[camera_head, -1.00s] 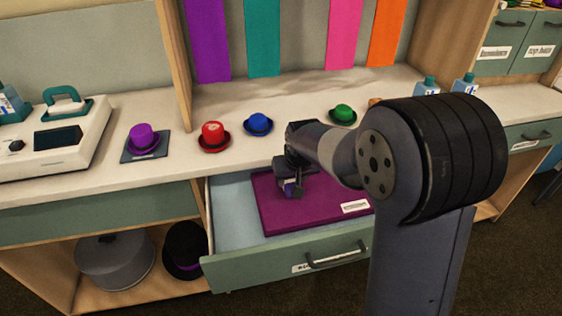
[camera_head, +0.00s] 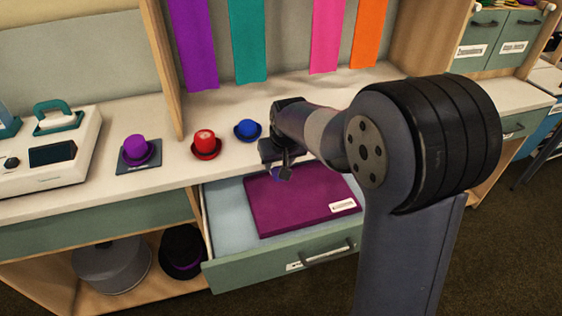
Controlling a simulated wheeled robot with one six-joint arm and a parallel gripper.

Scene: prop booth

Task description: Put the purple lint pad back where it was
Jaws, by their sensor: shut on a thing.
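My gripper (camera_head: 281,167) is shut on a small purple thing, which looks like the purple lint pad (camera_head: 278,174). Only a little of the pad shows between the dark fingers. The gripper is over the back part of an open drawer, above a flat purple board (camera_head: 300,205) with a white label. The pad appears raised off the board, though the gap is hard to judge from this view. The drawer (camera_head: 225,215) has a pale blue inside and a green front with a dark handle.
A purple hat (camera_head: 136,149) on a dark square mat, a red hat (camera_head: 205,144) and a blue hat (camera_head: 247,129) stand on the counter (camera_head: 180,180). A white machine (camera_head: 75,165) is at the left.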

